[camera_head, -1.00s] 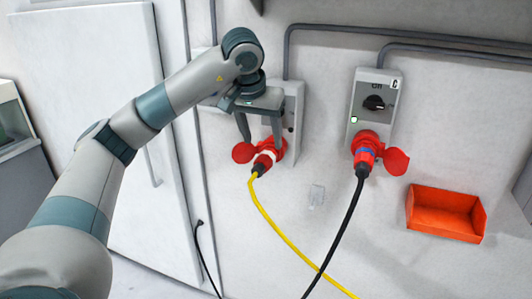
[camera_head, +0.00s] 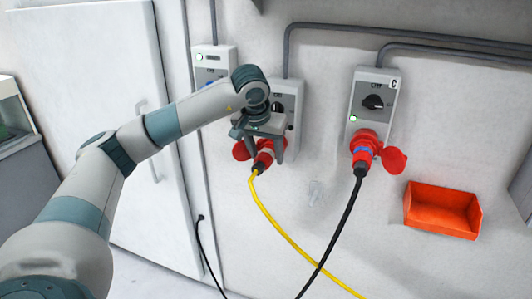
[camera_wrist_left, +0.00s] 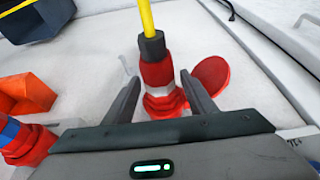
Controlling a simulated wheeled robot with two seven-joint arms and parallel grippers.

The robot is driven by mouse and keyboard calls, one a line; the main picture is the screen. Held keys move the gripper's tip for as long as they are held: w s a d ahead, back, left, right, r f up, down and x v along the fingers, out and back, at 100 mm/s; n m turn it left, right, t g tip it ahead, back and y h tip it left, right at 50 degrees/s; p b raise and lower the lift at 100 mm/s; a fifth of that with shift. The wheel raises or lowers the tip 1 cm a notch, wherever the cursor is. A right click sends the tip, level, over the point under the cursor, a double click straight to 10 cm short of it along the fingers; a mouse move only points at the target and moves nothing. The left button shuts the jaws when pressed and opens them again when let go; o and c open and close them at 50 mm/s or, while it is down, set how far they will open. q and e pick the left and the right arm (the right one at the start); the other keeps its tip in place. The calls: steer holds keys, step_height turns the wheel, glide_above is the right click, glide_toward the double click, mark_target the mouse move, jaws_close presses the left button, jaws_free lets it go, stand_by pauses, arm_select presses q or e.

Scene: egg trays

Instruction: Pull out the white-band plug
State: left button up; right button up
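The white-band plug (camera_head: 262,161) is red with a white band and a yellow cable (camera_head: 268,222). It sits in the socket of the middle wall box (camera_head: 292,100). In the left wrist view the plug (camera_wrist_left: 158,75) lies between the two fingers of my left gripper (camera_wrist_left: 158,95), with gaps on both sides. My left gripper (camera_head: 264,155) is open around the plug in the head view. The round red socket lid (camera_wrist_left: 210,77) hangs open beside the right finger in the wrist view. My right gripper is not in view.
A blue-band plug (camera_head: 362,158) with a black cable (camera_head: 336,232) sits in the right box (camera_head: 376,92), marked C. An orange bin (camera_head: 442,210) is on the wall at right. Another box (camera_head: 214,62) is at left. The yellow and black cables cross low down.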

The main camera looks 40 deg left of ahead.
mark_target(259, 163)
arm_select(q)
steer(key=c, duration=1)
steer(key=shift+c, duration=0.2)
steer(key=shift+s, duration=0.2)
steer(key=shift+s+d, duration=0.2)
steer(key=shift+s, duration=0.45)
steer(key=shift+s+d+b, duration=0.2)
steer(key=shift+s+b, duration=0.1)
steer(key=shift+s, duration=0.5)
steer(key=shift+s+d+b, duration=0.15)
steer(key=shift+s+b, duration=0.15)
steer(key=shift+s, duration=0.5)
steer(key=shift+s+d+b, duration=0.25)
steer(key=shift+s, duration=0.7)
steer(key=shift+s+d+b, duration=0.2)
steer(key=shift+s, duration=0.8)
steer(key=shift+s+d+b, duration=0.25)
steer(key=shift+s, duration=0.7)
